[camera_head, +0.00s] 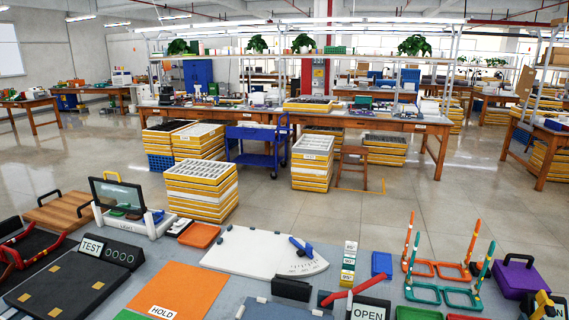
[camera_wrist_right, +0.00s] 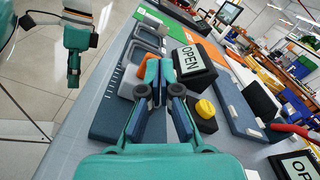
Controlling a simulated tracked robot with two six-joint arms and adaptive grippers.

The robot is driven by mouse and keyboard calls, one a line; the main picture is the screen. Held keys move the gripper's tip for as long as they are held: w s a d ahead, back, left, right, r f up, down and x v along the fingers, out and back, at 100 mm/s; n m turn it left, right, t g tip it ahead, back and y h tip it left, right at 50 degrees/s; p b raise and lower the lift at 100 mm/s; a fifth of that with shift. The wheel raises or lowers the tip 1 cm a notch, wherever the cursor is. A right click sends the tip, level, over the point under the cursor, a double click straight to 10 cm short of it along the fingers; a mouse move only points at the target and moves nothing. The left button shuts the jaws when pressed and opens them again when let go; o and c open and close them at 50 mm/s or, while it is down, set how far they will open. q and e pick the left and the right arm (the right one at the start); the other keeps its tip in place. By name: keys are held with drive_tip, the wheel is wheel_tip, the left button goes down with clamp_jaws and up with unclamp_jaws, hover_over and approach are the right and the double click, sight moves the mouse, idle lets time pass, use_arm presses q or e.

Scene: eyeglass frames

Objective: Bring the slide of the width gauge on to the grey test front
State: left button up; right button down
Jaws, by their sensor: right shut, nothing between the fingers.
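In the right wrist view, a dark blue-grey board (camera_wrist_right: 106,124) with white scale marks lies on the bench and looks like the width gauge. A salmon-orange piece (camera_wrist_right: 130,84) on it, partly behind my fingers, may be its slide; I cannot tell for sure. Grey frame-like pieces (camera_wrist_right: 148,36) lie beyond it, and one may be the grey test front. My right gripper (camera_wrist_right: 160,72) is shut and empty above the board; I cannot tell whether it touches anything. My left gripper (camera_wrist_right: 73,78) hangs at the upper left, apart from the board; its finger opening is unclear.
A black block with an OPEN label (camera_wrist_right: 192,62) and a yellow knob (camera_wrist_right: 205,109) stand right of my right gripper. In the head view, a white plate with a blue pointer (camera_head: 300,246), an orange HOLD mat (camera_head: 180,292) and orange and green stands (camera_head: 445,270) crowd the bench.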

drive_tip(key=shift+b+x, duration=0.3)
drive_tip(key=shift+x, duration=1.05)
idle(2.4)
drive_tip(key=shift+v, duration=2.45)
